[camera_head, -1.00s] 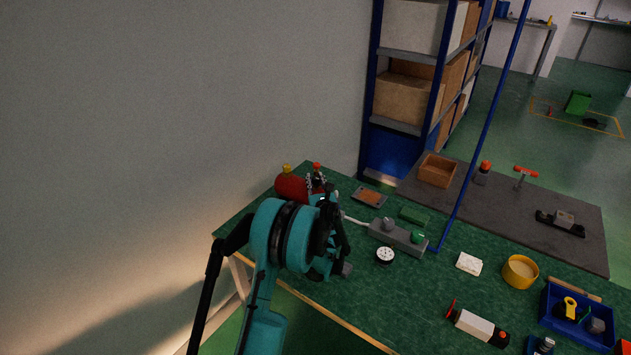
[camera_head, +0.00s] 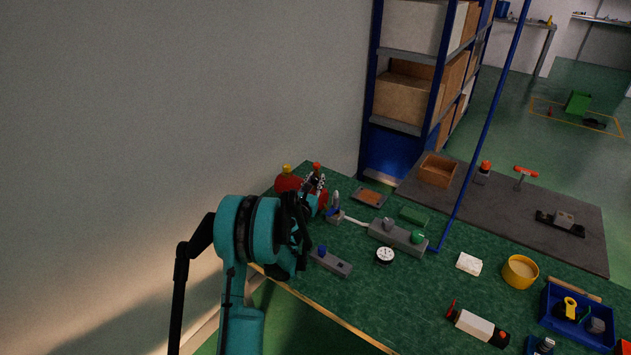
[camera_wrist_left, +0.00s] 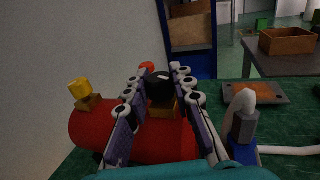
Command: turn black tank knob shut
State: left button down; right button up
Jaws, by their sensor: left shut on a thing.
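The red tank (camera_wrist_left: 160,142) lies on its side at the back left of the bench; it also shows in the head view (camera_head: 287,183), partly covered by my arm. The black tank knob (camera_wrist_left: 160,86) stands on a brass-coloured stem on top of it. My left gripper (camera_wrist_left: 158,84) has its two fingers on either side of the black knob and is shut on it; in the head view the gripper (camera_head: 315,183) is small and reaches over the tank. A yellow knob (camera_wrist_left: 80,88) stands at the tank's left end. A red-orange knob (camera_wrist_left: 147,66) shows behind the fingers.
A grey-blue fitting with a white lever (camera_wrist_left: 242,115) and hose stands right of the tank. A grey box with a blue knob (camera_head: 331,262), a gauge (camera_head: 385,256) and a grey button box (camera_head: 398,236) lie nearby. A blue pole (camera_head: 480,140) rises behind.

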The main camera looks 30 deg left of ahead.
pick_arm(q)
jog(key=m+h, duration=0.3)
jog(key=h, duration=0.2)
jog(key=m+h, duration=0.3)
jog(key=h, duration=0.2)
jog(key=shift+a+m, duration=0.2)
jog(key=shift+m, duration=0.1)
jog(key=m+g+h, duration=0.2)
jog(key=m+h, duration=0.1)
jog(key=h, duration=0.1)
jog(key=m+g+h, duration=0.3)
jog(key=h, duration=0.1)
jog(key=shift+d+g, duration=0.15)
jog(key=shift+g, duration=0.15)
jog(key=c, duration=1.3)
grip_release()
jog(key=shift+o, duration=0.2)
jog(key=v, duration=1.2)
jog(key=shift+w, duration=0.15)
